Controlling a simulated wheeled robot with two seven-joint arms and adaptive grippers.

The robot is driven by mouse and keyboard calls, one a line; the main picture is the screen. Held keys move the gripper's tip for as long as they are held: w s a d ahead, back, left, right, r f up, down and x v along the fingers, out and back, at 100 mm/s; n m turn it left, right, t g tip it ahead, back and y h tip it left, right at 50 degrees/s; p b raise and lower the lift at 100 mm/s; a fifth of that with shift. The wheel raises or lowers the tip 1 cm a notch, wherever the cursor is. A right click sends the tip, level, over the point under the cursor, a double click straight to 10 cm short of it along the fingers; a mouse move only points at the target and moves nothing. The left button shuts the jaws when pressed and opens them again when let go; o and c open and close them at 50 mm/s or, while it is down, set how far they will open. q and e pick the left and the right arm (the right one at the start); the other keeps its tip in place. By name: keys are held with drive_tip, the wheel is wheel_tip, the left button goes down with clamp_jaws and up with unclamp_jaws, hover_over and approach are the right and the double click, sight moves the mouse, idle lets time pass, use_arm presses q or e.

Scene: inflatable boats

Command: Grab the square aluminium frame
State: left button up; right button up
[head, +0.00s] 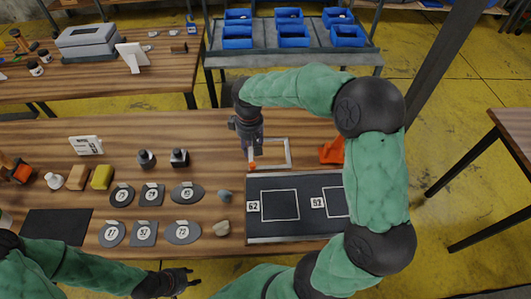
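The square aluminium frame (289,153) lies on the wooden workbench behind the dark board. Its right side and parts of its far and near sides show; my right gripper covers its left side. My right gripper (252,160) points down at the frame's left side, with an orange bit at its tip. Whether its fingers are apart, or closed on the frame's bar, cannot be made out. My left gripper (190,277) is low at the bench's front edge, far from the frame, with its fingers apart and nothing between them.
The dark board (319,205) with white square outlines lies in front of the frame. An orange object (332,151) stands right of it. Numbered dark plates (143,233), two black bottles (147,159) and a yellow block (102,177) lie to the left. A cart with blue bins (292,36) stands behind.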

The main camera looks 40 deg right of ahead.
sight(252, 163)
wheel_tip(252, 163, down, 4)
drive_tip(key=shift+r+b, duration=0.15)
drive_tip(key=shift+b, duration=0.3)
drive_tip(key=shift+s+a+f+b, duration=0.1)
drive_tip(key=shift+f+b, duration=0.55)
drive_tip(key=shift+f, duration=0.65)
drive_tip(key=shift+s+f+b, duration=0.1)
drive_tip(key=shift+f+b, duration=0.55)
drive_tip(key=shift+f, duration=0.6)
clamp_jaws()
